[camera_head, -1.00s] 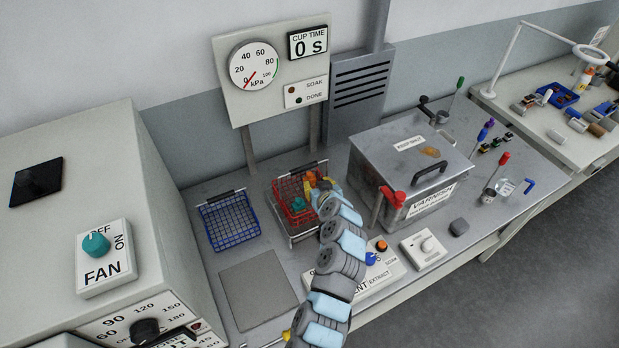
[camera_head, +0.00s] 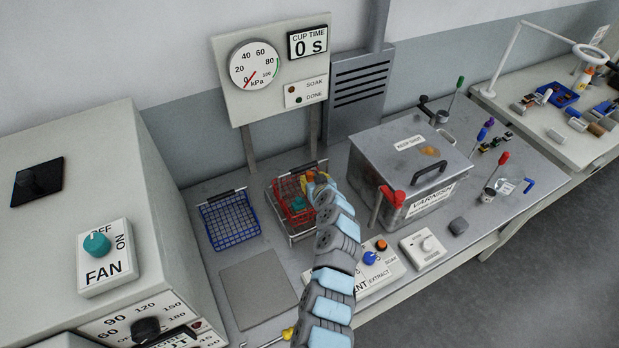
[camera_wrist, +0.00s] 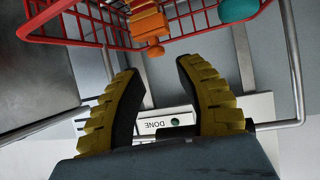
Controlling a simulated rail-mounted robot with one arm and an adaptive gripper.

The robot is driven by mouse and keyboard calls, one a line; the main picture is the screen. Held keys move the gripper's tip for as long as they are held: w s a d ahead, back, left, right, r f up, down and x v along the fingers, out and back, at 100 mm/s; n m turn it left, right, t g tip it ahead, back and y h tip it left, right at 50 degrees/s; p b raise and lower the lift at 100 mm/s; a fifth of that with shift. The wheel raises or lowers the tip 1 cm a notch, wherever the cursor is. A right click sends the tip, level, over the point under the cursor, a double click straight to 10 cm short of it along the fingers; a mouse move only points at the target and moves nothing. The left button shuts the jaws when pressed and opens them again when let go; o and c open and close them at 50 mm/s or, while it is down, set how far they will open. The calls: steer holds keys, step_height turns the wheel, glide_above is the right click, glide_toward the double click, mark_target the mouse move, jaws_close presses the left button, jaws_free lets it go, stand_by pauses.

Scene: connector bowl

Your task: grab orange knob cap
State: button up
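A ribbed orange piece (camera_wrist: 150,24) shows at the red wire basket (camera_wrist: 85,42) in the wrist view; I cannot tell for sure that it is the knob cap. A round orange knob (camera_head: 381,245) sits on the soak/extract panel, right of my arm in the head view. My gripper (camera_wrist: 158,72) is open, with nothing between its two yellow ribbed fingers. In the head view my gripper (camera_head: 311,182) is at the red basket (camera_head: 284,190) and hides part of it. A teal knob-like piece (camera_head: 298,203) is in that basket and also shows in the wrist view (camera_wrist: 238,9).
A blue wire basket (camera_head: 229,222) stands left of the red one. A metal varnish box (camera_head: 402,165) with a red-handled lever (camera_head: 393,196) stands to the right. A gauge board (camera_head: 273,75) rises behind. A bare plate (camera_head: 258,290) lies in front of the baskets.

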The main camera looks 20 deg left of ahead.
mark_target(310, 173)
steer(key=shift+w+a, duration=0.1)
steer(key=shift+b+x, duration=0.3)
steer(key=shift+x, duration=0.9)
steer(key=shift+w+a+f+b, duration=0.1)
steer(key=shift+w+f+b, duration=0.2)
steer(key=shift+f+b, duration=0.15)
steer(key=shift+b+x, duration=0.6)
steer(key=shift+x, duration=0.15)
steer(key=shift+w+r, duration=0.1)
steer(key=shift+w, duration=0.05)
steer(key=c, duration=0.6)
